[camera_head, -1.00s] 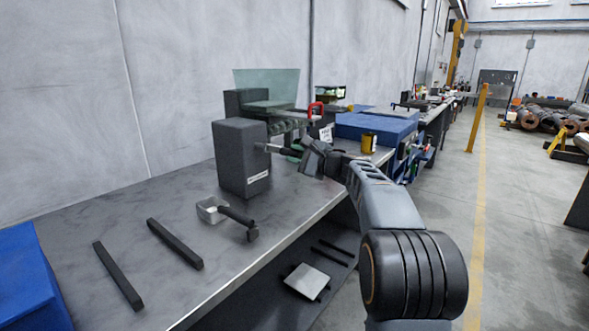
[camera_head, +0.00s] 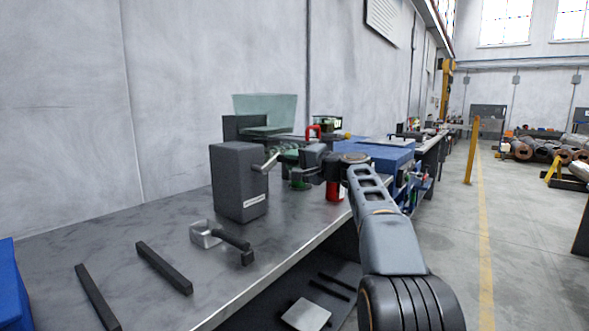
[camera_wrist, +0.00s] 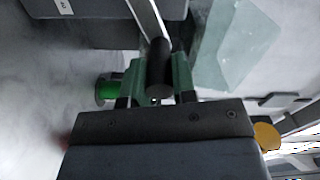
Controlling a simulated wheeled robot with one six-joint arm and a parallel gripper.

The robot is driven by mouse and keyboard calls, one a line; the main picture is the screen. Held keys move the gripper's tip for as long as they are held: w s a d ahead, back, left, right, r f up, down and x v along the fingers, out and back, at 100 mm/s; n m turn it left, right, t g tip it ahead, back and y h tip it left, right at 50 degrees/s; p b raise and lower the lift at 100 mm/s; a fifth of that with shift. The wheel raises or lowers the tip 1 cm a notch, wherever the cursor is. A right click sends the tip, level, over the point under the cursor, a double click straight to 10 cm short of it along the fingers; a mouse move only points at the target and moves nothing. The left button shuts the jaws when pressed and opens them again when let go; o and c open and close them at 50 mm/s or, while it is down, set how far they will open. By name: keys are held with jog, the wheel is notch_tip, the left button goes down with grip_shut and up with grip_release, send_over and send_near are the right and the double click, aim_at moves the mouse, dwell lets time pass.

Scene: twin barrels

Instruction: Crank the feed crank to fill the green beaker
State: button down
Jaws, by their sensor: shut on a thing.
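The feed machine is a dark grey box (camera_head: 238,182) with a pale glassy hopper (camera_head: 265,112) above and behind it. Its crank arm (camera_head: 266,163) sticks out from the right side and slants up to the right. My gripper (camera_head: 290,157) is shut on the crank's dark handle (camera_wrist: 158,62); the wrist view shows the handle between the two fingers (camera_wrist: 157,88). The green beaker (camera_wrist: 108,90) stands beside and beyond the gripper in the wrist view. In the head view it shows (camera_head: 299,182) partly hidden under my gripper. Its fill level cannot be told.
A small metal scoop-like box with a dark handle (camera_head: 206,236) and two dark bars (camera_head: 164,267) lie on the bench (camera_head: 125,230). A red cylinder (camera_head: 334,191) stands below my wrist. Blue boxes (camera_head: 378,153) lie behind it. The front bench is mostly clear.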

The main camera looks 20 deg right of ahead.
jog(key=shift+s+a+r+n, duration=0.1)
jog(key=shift+r+n, duration=0.1)
jog(key=shift+n, duration=0.2)
jog(key=shift+r, duration=0.1)
jog(key=c, duration=0.9)
grip_release()
jog(key=v, duration=1.3)
jog(key=shift+s+d, duration=0.25)
jog(key=shift+s, duration=0.1)
